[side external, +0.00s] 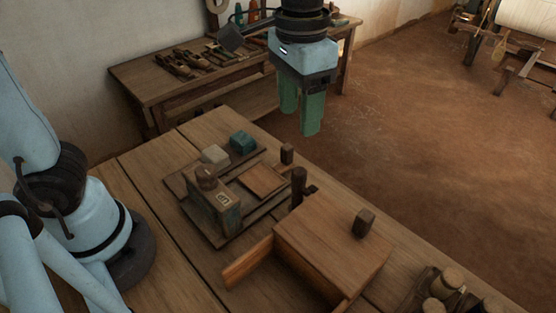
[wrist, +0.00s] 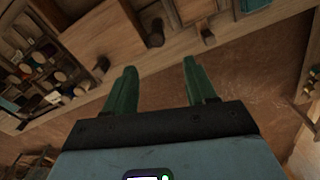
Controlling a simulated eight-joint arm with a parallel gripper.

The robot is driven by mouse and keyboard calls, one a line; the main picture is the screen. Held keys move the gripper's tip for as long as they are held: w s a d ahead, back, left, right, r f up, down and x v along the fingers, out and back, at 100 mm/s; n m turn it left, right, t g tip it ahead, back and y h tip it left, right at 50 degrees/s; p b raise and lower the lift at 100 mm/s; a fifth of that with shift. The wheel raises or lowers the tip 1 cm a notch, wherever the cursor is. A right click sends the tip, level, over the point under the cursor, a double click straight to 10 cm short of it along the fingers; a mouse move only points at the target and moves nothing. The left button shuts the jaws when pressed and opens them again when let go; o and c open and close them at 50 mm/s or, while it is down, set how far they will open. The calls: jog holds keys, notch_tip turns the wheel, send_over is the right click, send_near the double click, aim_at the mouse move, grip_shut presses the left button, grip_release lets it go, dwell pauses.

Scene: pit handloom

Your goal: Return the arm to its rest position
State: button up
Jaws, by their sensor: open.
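My gripper (side external: 301,117) hangs in the air in the side external view, above and beyond the far edge of the work table. Its green fingers point down and stand apart, with nothing between them. In the wrist view my gripper (wrist: 157,80) also shows both fingers spread and empty, with the table edge and brown floor beyond them. The gripper touches nothing.
The work table (side external: 150,172) bears a wooden tray with a teal block (side external: 243,142), a pale block (side external: 215,156) and a knobbed box (side external: 215,205). A larger wooden box (side external: 330,240) stands at its right. A side bench (side external: 135,82) with tools stands behind. Open floor (side external: 420,130) lies right.

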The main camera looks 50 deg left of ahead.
jog(key=s+a+f+n+t, duration=0.1)
jog(key=a+f+t, duration=0.2)
jog(key=a, duration=0.4)
jog(key=s+a+f+n+t, duration=0.2)
jog(key=a+f+t, duration=0.2)
jog(key=a, duration=0.3)
jog(key=shift+a+f, duration=0.2)
jog(key=shift+f, duration=0.05)
jog(key=shift+s, duration=0.1)
